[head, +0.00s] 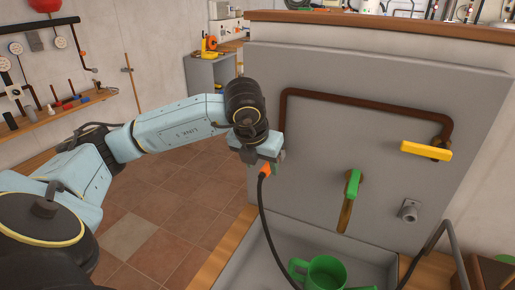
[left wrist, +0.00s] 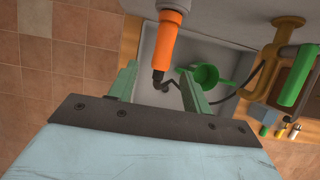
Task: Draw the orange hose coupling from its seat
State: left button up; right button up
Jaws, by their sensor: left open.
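The orange hose coupling (head: 265,169) shows beside the left edge of the grey panel, partly hidden by my left gripper (head: 262,152). A black hose (head: 262,205) hangs from it into the basin. In the left wrist view the coupling (left wrist: 172,38) comes down from the top edge, its lower end near the gap between the fingertips. My left gripper (left wrist: 159,72) is open there, one green finger on each side of the gap. Whether a finger touches the coupling, I cannot tell. My right gripper is not in view.
The grey panel (head: 300,135) carries a green-handled tap (head: 353,185), a yellow lever (head: 426,151), a brown pipe (head: 340,97) and a grey fitting (head: 409,211). A green mug (head: 325,272) stands in the grey basin (head: 368,268) below. Tiled floor to the left is clear.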

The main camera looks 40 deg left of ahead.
pick_arm(q)
jog(key=shift+x, duration=1.25)
jog(key=shift+c, duration=0.4)
grip_shut()
